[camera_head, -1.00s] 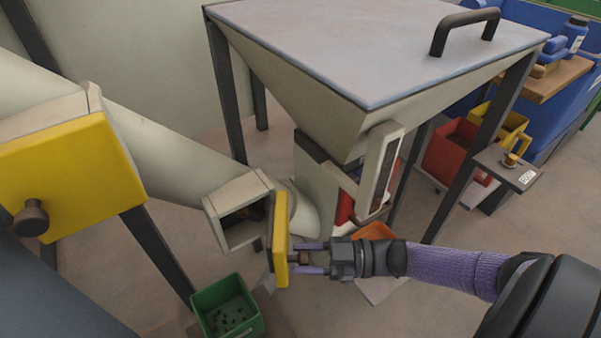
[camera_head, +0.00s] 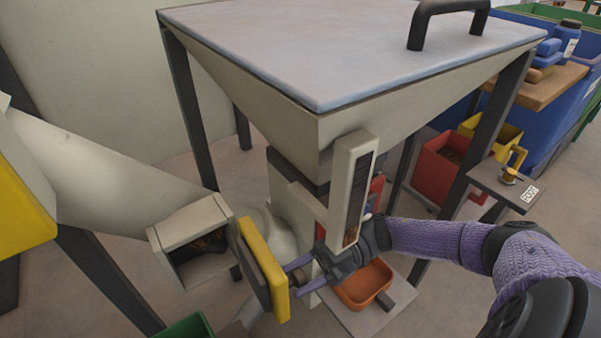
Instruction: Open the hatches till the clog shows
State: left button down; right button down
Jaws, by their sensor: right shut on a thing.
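A yellow hatch (camera_head: 262,262) stands swung open beside its square opening (camera_head: 196,254) on the slanted chute (camera_head: 100,175). Some dark brown and orange matter shows inside that opening; I cannot tell exactly what it is. My right gripper (camera_head: 298,277) is shut on the knob on the hatch's outer face. The knob is mostly hidden by the fingers. A second yellow hatch (camera_head: 20,200) at the left edge is partly out of frame, and its knob is not in view. My left gripper is not in view.
A green bin (camera_head: 188,328) is at the bottom edge.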

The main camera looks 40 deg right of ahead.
jog(key=shift+f, duration=0.1)
jog(key=shift+c, duration=1.5)
grip_release()
jog(key=b+v, duration=0.1)
jog(key=v, duration=0.9)
